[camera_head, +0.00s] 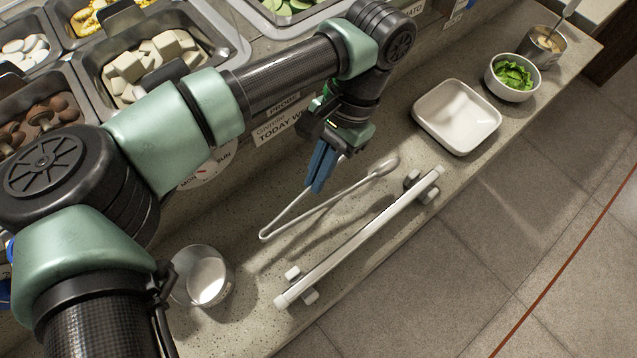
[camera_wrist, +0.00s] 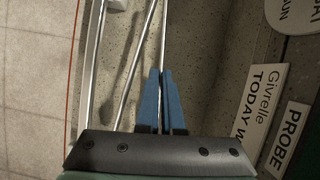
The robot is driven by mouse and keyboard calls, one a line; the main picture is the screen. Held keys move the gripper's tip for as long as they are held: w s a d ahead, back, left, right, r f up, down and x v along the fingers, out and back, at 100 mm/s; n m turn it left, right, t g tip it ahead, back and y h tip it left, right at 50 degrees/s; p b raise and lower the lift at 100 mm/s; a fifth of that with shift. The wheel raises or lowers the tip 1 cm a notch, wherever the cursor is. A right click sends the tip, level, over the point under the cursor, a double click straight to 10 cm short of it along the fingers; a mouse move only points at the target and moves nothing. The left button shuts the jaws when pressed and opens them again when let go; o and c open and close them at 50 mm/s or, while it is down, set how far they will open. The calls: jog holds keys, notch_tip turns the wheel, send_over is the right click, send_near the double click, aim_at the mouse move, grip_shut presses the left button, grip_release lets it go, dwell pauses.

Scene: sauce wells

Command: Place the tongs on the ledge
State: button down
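The silver tongs (camera_head: 330,202) hang above the speckled stone ledge (camera_head: 345,292), with their shadow apart from them on the stone. Their bend is at the lower left, and one arm reaches up right to a rounded tip. My gripper (camera_head: 317,178), with blue fingers, is closed around the other arm of the tongs. In the wrist view the blue fingers (camera_wrist: 162,80) are nearly together with one thin tong arm (camera_wrist: 162,35) between them. The other arm slants past on the left. The tip of the gripped arm is hidden by the gripper in the head view.
A white rail (camera_head: 360,240) on grey feet runs along the ledge's front edge. A metal cup (camera_head: 203,277) stands left, a white square dish (camera_head: 456,117) right, then a bowl of greens (camera_head: 513,78) and a pot (camera_head: 542,46). Food pans (camera_head: 150,68) line the back.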

aim_at(317, 197)
jog(key=shift+f, duration=2.25)
jog(key=shift+f+b, duration=0.25)
jog(key=shift+b, duration=0.05)
jog(key=c, duration=1.1)
grip_release()
jog(key=shift+r, duration=0.1)
jog(key=shift+o, duration=0.2)
jog(key=shift+r+p, duration=0.3)
jog(key=shift+p, duration=0.1)
jog(key=v, duration=1.1)
jog(key=shift+w+d+r+b, duration=0.1)
jog(key=shift+w+r+b, duration=0.1)
jog(key=shift+r+b, duration=0.15)
